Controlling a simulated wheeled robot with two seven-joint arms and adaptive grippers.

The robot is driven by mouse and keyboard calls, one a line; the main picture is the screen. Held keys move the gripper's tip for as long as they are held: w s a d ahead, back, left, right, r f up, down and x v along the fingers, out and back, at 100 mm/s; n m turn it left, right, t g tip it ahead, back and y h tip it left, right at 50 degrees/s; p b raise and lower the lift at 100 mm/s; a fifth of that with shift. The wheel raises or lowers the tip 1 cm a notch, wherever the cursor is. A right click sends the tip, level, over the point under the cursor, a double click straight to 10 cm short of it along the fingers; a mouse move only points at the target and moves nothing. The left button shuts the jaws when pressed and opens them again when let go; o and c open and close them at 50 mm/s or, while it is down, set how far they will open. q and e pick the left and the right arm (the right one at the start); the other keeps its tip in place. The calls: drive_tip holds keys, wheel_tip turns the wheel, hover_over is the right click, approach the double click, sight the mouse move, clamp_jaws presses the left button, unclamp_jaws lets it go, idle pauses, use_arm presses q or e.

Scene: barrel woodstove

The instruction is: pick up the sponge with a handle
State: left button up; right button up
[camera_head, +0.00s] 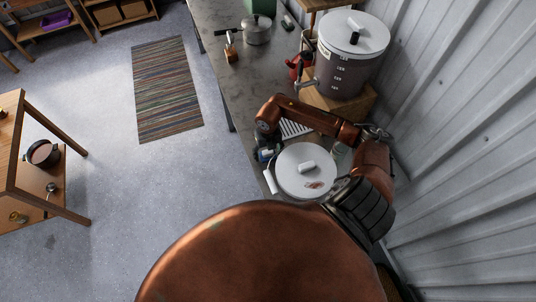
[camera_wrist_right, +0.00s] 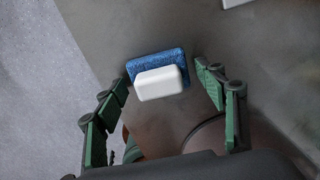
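The sponge with a handle shows in the right wrist view as a blue pad (camera_wrist_right: 150,60) with a white handle block (camera_wrist_right: 159,84) on it. It lies on the grey counter near its edge. My right gripper (camera_wrist_right: 162,79) is open, with one green-padded finger on each side of the sponge in this view. I see no finger closed on it. In the head view, my right gripper (camera_head: 267,152) is small and partly hidden by my arm at the counter's front edge. I cannot make out the sponge clearly there. My left gripper is not in view.
A large lidded container (camera_head: 350,55) stands on a wooden block (camera_head: 340,103) by the corrugated wall. A steel saucepan (camera_head: 257,31) is farther back. The counter's middle (camera_head: 238,84) is mostly clear.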

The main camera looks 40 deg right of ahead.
sight(268, 152)
drive_tip(key=c, duration=0.9)
drive_tip(key=shift+o, duration=0.2)
wheel_tip(268, 152, up, 9)
drive_tip(key=shift+f+b, duration=0.15)
drive_tip(key=shift+b, duration=0.75)
drive_tip(key=shift+r, duration=0.7)
